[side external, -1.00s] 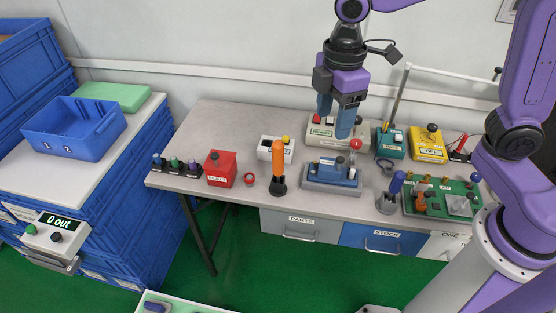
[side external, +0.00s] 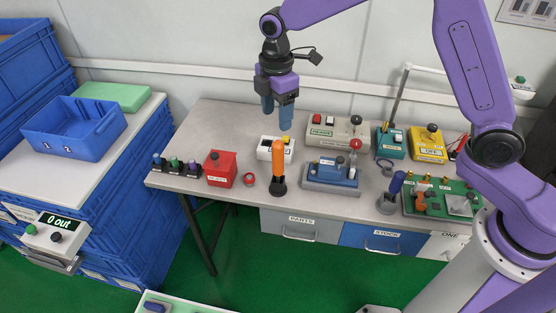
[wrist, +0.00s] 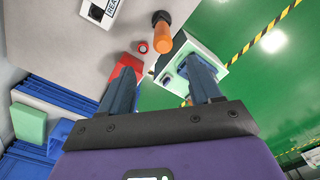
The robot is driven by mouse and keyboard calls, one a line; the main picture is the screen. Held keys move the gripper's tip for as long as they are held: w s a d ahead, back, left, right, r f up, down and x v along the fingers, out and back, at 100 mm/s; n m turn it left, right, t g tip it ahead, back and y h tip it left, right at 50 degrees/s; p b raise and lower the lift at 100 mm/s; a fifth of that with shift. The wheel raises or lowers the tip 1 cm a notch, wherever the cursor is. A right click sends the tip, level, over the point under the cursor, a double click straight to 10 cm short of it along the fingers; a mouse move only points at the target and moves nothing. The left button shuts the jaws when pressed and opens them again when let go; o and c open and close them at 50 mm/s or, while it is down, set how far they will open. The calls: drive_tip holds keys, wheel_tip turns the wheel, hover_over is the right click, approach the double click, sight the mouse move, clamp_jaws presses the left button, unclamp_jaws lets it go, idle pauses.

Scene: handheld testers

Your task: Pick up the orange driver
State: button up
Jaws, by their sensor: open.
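The orange driver (side external: 278,158) stands upright in a dark holder (side external: 278,187) near the front edge of the grey table. In the wrist view the driver (wrist: 162,41) shows beyond the fingertips, above the gap between them. My gripper (side external: 277,116) is open and empty, fingers pointing down, above and behind the driver in the side view. Its two blue-grey fingers (wrist: 160,75) stand apart in the wrist view. The gripper does not touch the driver.
A white box with a yellow button (side external: 265,150) stands just behind the driver. A red box (side external: 220,169) and a red ring (side external: 249,179) lie to its left. A blue tester (side external: 331,174) with a red-knobbed lever stands to its right. Blue crates fill the left side.

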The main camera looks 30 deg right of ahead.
sight(278, 142)
wheel_tip(278, 142, down, 7)
drive_tip(key=shift+r, duration=0.1)
drive_tip(key=shift+s+f, duration=0.15)
drive_tip(key=shift+f, duration=1.2)
drive_tip(key=shift+s+f, duration=0.1)
drive_tip(key=shift+f, duration=1.2)
clamp_jaws()
